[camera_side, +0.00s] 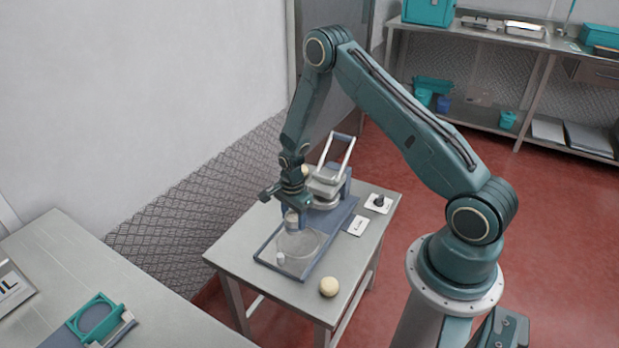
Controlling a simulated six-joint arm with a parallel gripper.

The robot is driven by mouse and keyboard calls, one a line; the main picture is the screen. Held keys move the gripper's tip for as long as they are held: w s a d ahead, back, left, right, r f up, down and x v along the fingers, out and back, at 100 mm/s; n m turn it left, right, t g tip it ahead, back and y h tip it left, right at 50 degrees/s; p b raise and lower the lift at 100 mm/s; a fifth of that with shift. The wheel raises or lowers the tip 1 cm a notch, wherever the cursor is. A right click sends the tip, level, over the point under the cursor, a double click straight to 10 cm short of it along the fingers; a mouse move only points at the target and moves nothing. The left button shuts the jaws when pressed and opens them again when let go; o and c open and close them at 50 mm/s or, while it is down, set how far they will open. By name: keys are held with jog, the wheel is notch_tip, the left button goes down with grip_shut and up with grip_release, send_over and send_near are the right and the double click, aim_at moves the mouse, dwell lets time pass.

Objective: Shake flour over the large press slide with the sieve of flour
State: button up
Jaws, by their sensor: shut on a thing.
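My gripper (292,208) points down over the slide, by the back left of the round plate. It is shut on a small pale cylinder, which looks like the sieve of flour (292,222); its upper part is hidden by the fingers. I cannot tell the exact gap between the sieve and the slide. Falling flour is too small to make out.
A press with a raised light handle (340,150) stands just behind my gripper. A dough ball (328,287) sits at the table's front right. A small pale object (280,258) is at the slide's front left. A wall is left.

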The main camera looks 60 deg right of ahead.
jog(key=shift+s+d, duration=0.2)
jog(key=shift+d, duration=0.45)
jog(key=shift+s+d, duration=0.2)
jog(key=shift+d, duration=0.4)
jog(key=shift+w+a, duration=0.25)
jog(key=shift+a, duration=0.45)
jog(key=shift+w+a, duration=0.2)
jog(key=shift+a, duration=0.45)
jog(key=shift+s+d, duration=0.25)
jog(key=shift+d, duration=0.45)
jog(key=shift+s+d, duration=0.2)
jog(key=shift+d, duration=0.45)
